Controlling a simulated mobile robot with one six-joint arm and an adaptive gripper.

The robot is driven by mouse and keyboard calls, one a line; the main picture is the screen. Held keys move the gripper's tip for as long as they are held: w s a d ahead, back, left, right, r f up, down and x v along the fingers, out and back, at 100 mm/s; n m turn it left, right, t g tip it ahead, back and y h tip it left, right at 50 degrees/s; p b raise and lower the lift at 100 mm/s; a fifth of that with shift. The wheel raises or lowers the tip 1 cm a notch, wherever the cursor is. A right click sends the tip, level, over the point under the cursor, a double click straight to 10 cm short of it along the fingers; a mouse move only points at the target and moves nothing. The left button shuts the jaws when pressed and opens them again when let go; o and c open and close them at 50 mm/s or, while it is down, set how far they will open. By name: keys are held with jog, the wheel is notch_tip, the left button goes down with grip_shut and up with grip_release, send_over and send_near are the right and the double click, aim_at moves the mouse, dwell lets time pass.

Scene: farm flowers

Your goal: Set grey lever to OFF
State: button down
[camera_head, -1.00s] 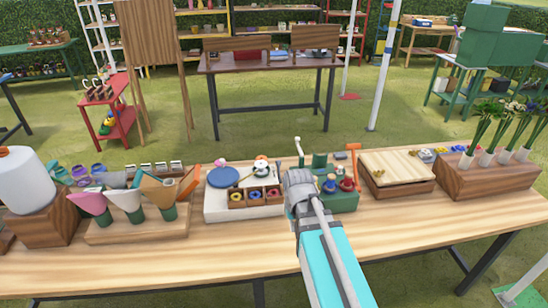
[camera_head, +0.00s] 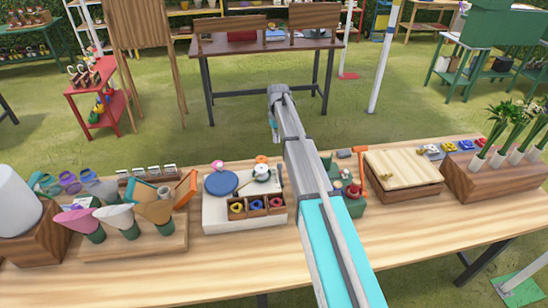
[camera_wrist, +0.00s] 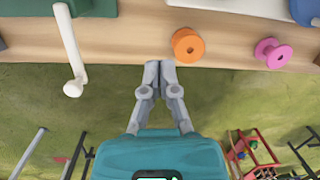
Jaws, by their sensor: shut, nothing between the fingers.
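A pale grey lever (camera_wrist: 68,50) with a rounded white end shows at the upper left of the wrist view, beside a green part. Its end points down in the picture, past the table edge. A thin grey upright piece at the right of the white box in the head view may be this lever, but I cannot tell. No ON or OFF marking is readable. My gripper (camera_wrist: 160,68) is shut and empty, to the right of the lever and apart from it. In the head view my gripper (camera_head: 274,138) reaches beyond the table's far edge.
An orange spool (camera_wrist: 187,45) and a pink spool (camera_wrist: 271,52) stand right of my fingertips in the wrist view. The wooden table (camera_head: 225,255) also holds a white box (camera_head: 212,213), a wooden box (camera_head: 402,172) and flower holders. My arm hides part of the green unit.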

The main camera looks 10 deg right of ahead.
aim_at(280, 175)
jog(key=shift+a, duration=0.15)
jog(key=shift+s+a+f, duration=0.1)
jog(key=f+b, duration=0.3)
jog(key=s+f+b, duration=0.1)
jog(key=f+b, duration=0.2)
jog(key=b, duration=0.1)
jog(key=f+b, duration=0.3)
jog(key=f, duration=0.1)
jog(key=shift+s+a, duration=0.25)
jog(key=s+r, duration=0.1)
jog(key=s+r+p, duration=0.1)
jog(key=shift+s+d+p, duration=0.2)
jog(key=shift+s+p, duration=0.1)
jog(key=shift+s+r, duration=0.15)
jog(key=shift+s, duration=0.3)
jog(key=shift+d, duration=0.25)
